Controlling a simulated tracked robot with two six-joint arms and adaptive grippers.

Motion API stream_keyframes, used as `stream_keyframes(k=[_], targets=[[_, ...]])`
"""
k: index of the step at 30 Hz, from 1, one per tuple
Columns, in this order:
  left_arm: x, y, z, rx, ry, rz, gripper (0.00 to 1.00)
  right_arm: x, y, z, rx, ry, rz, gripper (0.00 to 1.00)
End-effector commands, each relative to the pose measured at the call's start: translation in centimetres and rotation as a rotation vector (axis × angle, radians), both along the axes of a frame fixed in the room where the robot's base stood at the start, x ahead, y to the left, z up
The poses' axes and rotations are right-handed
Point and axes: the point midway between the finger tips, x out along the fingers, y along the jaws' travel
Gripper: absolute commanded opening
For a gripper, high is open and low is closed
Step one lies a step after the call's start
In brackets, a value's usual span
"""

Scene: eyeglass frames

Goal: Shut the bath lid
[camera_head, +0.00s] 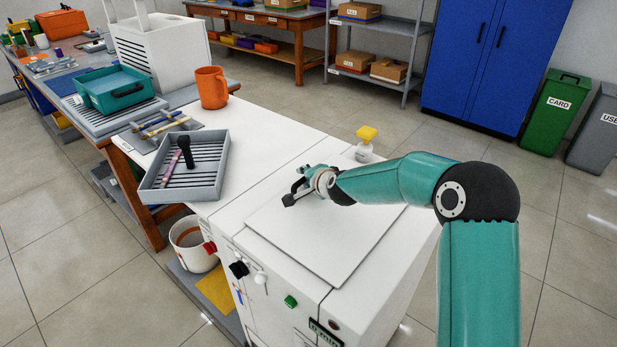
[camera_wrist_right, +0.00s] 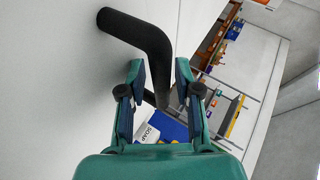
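The bath lid (camera_head: 330,245) is a white square panel on top of the white machine (camera_head: 240,205). It looks flat or nearly flat; I cannot tell if a small gap is left under it. Its black bent handle (camera_wrist_right: 135,33) shows in the right wrist view, standing out from a plain white surface. My right gripper (camera_wrist_right: 160,66) is open, with the handle's end between or just beyond its fingers; contact is not clear. In the head view the right gripper (camera_head: 291,195) is over the lid's left part. My left gripper is not in view.
A soap bottle (camera_head: 365,150) with a yellow top stands behind the lid. A grey slatted tray (camera_head: 210,190) with tools sits at the machine's left edge, near an orange mug (camera_head: 211,88). A white bucket (camera_head: 196,258) is below. Open floor lies to the right.

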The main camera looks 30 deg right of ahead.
Motion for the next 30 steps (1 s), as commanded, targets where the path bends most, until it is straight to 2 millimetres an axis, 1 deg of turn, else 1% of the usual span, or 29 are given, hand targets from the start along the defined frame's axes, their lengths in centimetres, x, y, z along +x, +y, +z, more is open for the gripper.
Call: stream_keyframes(k=[5,8,15,21,25,30], targets=[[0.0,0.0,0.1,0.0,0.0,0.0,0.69,-0.8,0.0,0.6,0.0,-0.001,-0.001,0.33],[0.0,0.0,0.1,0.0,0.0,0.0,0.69,-2.0,0.0,1.4,-0.001,-0.002,-0.001,0.33],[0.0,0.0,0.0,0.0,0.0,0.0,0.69,-6.1,0.4,3.8,0.0,-0.003,-0.002,0.33],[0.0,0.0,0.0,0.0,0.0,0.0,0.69,-8.9,0.6,5.5,-0.001,-0.002,-0.001,0.33],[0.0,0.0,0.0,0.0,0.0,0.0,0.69,-9.8,0.6,5.9,-0.001,0.0,-0.001,0.33],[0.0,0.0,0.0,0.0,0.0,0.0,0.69,-10.1,0.7,6.1,-0.001,0.0,-0.001,0.33]])
